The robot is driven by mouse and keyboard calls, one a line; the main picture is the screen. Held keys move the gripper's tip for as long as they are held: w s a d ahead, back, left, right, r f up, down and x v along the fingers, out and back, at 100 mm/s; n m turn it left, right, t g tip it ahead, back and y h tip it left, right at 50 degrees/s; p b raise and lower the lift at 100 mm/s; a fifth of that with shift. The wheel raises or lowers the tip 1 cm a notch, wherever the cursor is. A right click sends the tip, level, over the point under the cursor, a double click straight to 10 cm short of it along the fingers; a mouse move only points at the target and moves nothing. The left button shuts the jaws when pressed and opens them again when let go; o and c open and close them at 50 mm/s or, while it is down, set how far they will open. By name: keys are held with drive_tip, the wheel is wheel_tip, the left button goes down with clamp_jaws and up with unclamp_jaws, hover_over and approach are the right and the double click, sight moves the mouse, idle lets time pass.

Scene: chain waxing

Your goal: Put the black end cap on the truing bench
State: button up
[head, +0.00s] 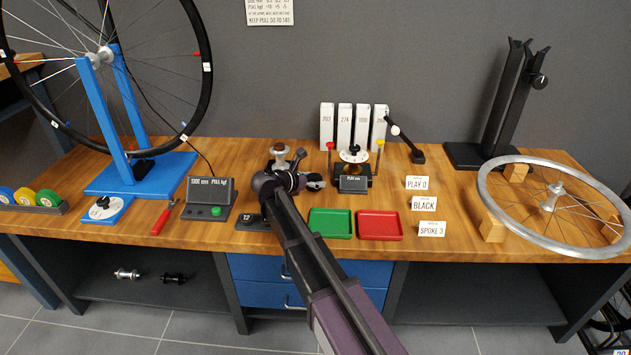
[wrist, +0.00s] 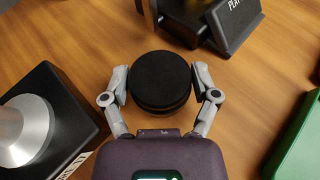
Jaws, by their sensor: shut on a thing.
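The black end cap (wrist: 160,80) is a round, dark disc between the two fingers of my gripper (wrist: 161,92) in the wrist view. The fingers are shut on its left and right sides. In the head view my gripper (head: 316,182) is over the middle of the wooden truing bench (head: 470,215), between a silver-topped stand and the play gauge. The cap is hard to make out there against the dark gripper. Bare bench wood (wrist: 80,35) shows around the cap in the wrist view. I cannot tell whether the cap touches the wood.
The play gauge (head: 353,184) stands close to the cap's right. The silver-topped stand (wrist: 30,128) is to its left. A green tray (head: 330,223) and a red tray (head: 380,225) lie near the front edge. A spoked wheel (head: 486,205) lies on wooden blocks at right.

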drive_tip(key=shift+f, duration=0.2)
drive_tip(key=o, duration=0.8)
drive_tip(key=shift+c, duration=0.2)
drive_tip(key=shift+r, duration=0.15)
drive_tip(key=shift+r, duration=0.15)
drive_tip(key=p+v, duration=0.4)
drive_tip(key=v, duration=0.6)
drive_tip(key=shift+s+a+r, duration=0.1)
drive_tip(key=shift+s+a, duration=0.05)
drive_tip(key=shift+s, duration=0.05)
drive_tip(key=shift+s+a+r+p, duration=0.2)
drive_tip(key=shift+s+a+p, duration=0.1)
drive_tip(key=shift+s+a, duration=0.2)
